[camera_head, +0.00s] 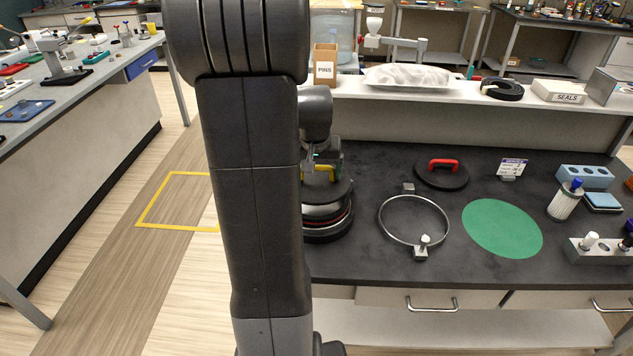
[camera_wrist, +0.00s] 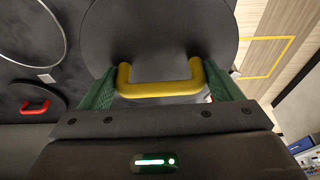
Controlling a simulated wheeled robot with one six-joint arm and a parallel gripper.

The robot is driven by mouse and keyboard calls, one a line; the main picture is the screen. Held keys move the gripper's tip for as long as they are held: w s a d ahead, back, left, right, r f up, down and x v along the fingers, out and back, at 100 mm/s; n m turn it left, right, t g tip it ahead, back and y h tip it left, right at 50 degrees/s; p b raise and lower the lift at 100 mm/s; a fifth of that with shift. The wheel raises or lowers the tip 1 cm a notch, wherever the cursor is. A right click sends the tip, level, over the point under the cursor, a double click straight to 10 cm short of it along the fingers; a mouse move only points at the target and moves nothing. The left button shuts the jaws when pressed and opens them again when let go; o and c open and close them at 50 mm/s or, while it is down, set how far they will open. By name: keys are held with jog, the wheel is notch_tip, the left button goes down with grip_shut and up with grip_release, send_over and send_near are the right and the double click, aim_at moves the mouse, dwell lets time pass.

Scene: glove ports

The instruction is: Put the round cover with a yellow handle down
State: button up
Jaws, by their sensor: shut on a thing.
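The round dark cover (camera_head: 335,192) has a yellow handle (camera_head: 324,173). It is at the left end of the dark bench top, partly hidden behind my arm. My gripper (camera_head: 318,165) is above it. In the wrist view the yellow handle (camera_wrist: 160,89) lies between the green fingers of my gripper (camera_wrist: 160,80), which is shut on it. The grey cover disc (camera_wrist: 160,35) spreads out beyond the handle. Directly below the cover is a round dark fitting with a red ring (camera_head: 335,222). I cannot tell whether the cover touches it.
Right of the cover are a clamp ring (camera_head: 447,218), a dark cover with a red handle (camera_head: 442,172) and a flat green circle (camera_head: 502,228). A white bottle (camera_head: 565,201) and blocks stand at the right end. A raised shelf (camera_head: 420,92) runs behind.

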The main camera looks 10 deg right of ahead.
aim_at(316, 181)
notch_tip(316, 181, down, 3)
jog(key=shift+f, duration=0.5)
jog(key=shift+f, duration=0.1)
jog(key=shift+f, duration=0.2)
jog(key=o, duration=1.1)
jog(key=shift+r, duration=0.1)
jog(key=shift+c, duration=0.2)
jog(key=shift+r, duration=0.45)
jog(key=v, duration=1.1)
jog(key=shift+s+r, duration=0.2)
jog(key=shift+r, duration=0.05)
jog(key=shift+f, duration=0.1)
